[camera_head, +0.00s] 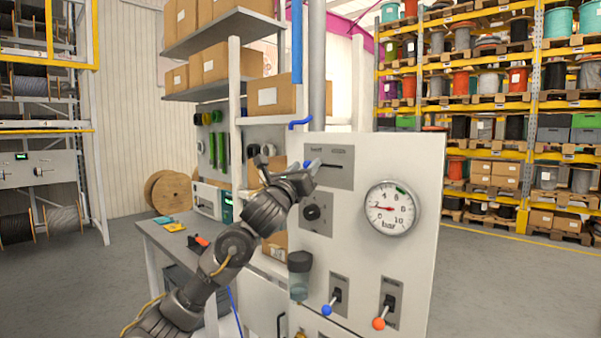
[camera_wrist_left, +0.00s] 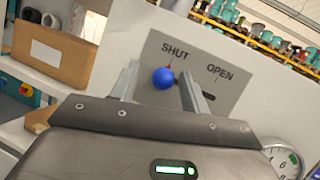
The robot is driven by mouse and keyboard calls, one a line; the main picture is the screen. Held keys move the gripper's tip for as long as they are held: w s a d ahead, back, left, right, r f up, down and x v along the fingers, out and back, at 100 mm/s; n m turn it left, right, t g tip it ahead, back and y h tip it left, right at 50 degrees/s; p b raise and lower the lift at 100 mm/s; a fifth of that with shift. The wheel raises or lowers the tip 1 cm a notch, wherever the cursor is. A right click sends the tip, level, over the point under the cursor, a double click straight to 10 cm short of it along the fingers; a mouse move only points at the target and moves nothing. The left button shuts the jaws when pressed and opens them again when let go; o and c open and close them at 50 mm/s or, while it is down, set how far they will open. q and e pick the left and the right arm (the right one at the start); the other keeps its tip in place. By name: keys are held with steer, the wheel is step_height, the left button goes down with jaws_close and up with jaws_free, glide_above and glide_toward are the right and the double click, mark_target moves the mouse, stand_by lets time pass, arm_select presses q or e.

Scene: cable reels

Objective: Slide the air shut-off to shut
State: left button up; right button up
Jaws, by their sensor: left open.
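The air shut-off is a grey plate (camera_head: 335,160) at the top left of the white panel in the head view. In the left wrist view the plate (camera_wrist_left: 226,88) carries the words SHUT at left and OPEN at right. Its blue ball knob (camera_wrist_left: 163,78) sits below SHUT, at a small red mark, with the slot running right toward OPEN. My left gripper (camera_head: 308,170) is at the plate's left side. In the wrist view its fingers (camera_wrist_left: 159,80) are apart, one on each side of the knob; I cannot tell whether either touches it. My right gripper is out of view.
The panel (camera_head: 410,250) also holds a round bar gauge (camera_head: 391,208), a black knob (camera_head: 312,212), and blue-handled (camera_head: 328,308) and orange-handled (camera_head: 379,322) levers. A clear filter bowl (camera_head: 299,280) hangs at its left. A workbench (camera_head: 165,236) and box shelves stand behind my arm.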

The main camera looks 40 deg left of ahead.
arm_select(q)
steer(key=b+v, duration=0.3)
steer(key=v, duration=0.7)
steer(key=shift+s+f, duration=0.15)
steer(key=shift+s, duration=0.2)
steer(key=shift+a, duration=0.1)
